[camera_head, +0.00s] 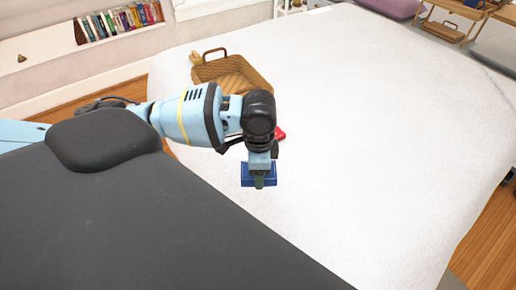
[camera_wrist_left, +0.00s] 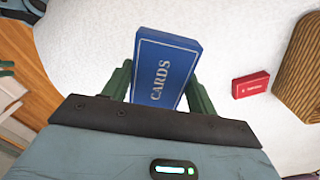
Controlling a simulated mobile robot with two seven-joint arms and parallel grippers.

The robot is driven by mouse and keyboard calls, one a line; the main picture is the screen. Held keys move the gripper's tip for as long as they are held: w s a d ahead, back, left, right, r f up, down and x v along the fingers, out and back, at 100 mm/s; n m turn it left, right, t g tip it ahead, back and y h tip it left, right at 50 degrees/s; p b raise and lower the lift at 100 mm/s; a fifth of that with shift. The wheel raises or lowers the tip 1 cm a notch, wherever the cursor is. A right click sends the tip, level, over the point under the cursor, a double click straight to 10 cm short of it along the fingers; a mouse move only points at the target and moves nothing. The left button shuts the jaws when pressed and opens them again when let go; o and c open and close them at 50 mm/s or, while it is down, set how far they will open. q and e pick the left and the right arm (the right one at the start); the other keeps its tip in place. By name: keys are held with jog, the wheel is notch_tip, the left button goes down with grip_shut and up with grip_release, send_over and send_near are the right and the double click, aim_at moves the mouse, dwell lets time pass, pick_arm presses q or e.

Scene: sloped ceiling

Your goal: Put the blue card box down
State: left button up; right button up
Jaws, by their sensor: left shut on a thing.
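The blue card box (camera_wrist_left: 166,68), with "CARDS" printed on its face, is between the two green fingers of my left gripper (camera_wrist_left: 160,90) in the left wrist view. The fingers are shut on its sides. In the head view the blue card box (camera_head: 251,173) shows under my left gripper (camera_head: 259,181), over the near left part of the white surface (camera_head: 370,130). I cannot tell whether the box touches that surface. My right gripper is in neither view.
A red box (camera_wrist_left: 250,84) lies on the white surface beside a wicker basket (camera_wrist_left: 303,75). The red box (camera_head: 280,134) is partly hidden by my arm in the head view. The basket (camera_head: 232,72) is farther back. The right and middle of the surface are clear.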

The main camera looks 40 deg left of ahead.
pick_arm(q)
jog(key=s+d+r+n, duration=0.3)
jog(key=d+r+n, duration=0.2)
jog(key=r+n, duration=0.4)
jog(key=shift+n, duration=0.5)
jog(key=shift+a, duration=0.1)
